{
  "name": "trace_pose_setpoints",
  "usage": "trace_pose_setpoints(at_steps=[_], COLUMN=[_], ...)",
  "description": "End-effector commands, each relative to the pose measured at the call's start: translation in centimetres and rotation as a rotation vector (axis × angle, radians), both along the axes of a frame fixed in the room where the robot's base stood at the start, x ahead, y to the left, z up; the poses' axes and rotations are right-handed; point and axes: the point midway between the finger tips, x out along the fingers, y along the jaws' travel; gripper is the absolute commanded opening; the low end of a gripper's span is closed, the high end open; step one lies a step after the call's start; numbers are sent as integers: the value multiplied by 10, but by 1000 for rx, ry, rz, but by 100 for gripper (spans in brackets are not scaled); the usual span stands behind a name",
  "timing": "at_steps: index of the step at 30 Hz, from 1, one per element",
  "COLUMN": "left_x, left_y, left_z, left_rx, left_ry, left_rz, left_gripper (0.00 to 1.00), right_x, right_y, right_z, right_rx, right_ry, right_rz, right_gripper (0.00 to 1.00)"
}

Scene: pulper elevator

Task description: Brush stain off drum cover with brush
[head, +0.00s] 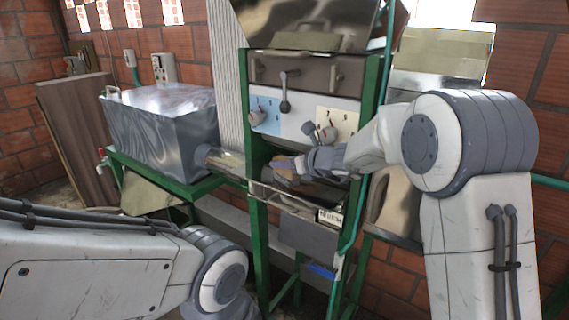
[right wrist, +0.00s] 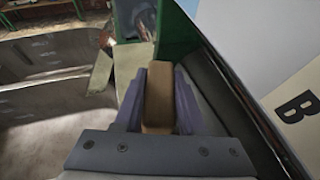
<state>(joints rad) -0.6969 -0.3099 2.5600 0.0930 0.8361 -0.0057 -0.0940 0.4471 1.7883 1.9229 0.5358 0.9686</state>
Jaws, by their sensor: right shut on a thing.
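My right gripper (head: 296,168) reaches into the opening of the green-framed machine (head: 371,88), under its control panel. It is shut on a brown brush (head: 283,173). In the right wrist view the brush (right wrist: 158,98) is a tan block between the two purple-grey fingers. A grey curved surface (right wrist: 212,82), which looks like the drum cover, lies beside and under the fingers. I cannot tell whether the brush touches it. No stain can be made out; the gripper and brush may hide it. My left arm shows at the lower left, but its gripper is out of view.
The panel (head: 300,121) with levers and knobs hangs just above the right gripper. A shiny metal box (head: 160,122) on a green stand is to the left, joined by a pipe. Green frame posts stand on both sides of the opening. A brick wall is behind.

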Motion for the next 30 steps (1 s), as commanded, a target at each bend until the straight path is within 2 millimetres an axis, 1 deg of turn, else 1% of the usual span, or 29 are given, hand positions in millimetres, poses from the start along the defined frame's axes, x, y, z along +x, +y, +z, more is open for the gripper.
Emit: trace_pose_setpoints(at_steps=[5, 12, 19, 27, 30], left_x=[0, 0, 0, 0, 0], left_y=[0, 0, 0, 0, 0], left_z=[-2, -7, -8, -14, -15], left_rx=[0, 0, 0, 0, 0], left_ry=[0, 0, 0, 0, 0], left_rz=[0, 0, 0, 0, 0], left_gripper=[87, 87, 87, 87, 87], right_x=[-4, -15, -19, -30, -33], right_y=[-7, -21, -26, -43, -46], right_z=[-1, -1, -1, -3, -4], right_rx=[-1, -1, -1, -2, -2], right_ry=[1, 2, 2, 3, 4], right_rz=[-1, -1, -1, -2, -1], right_gripper=[0, 0, 0, 0, 0])
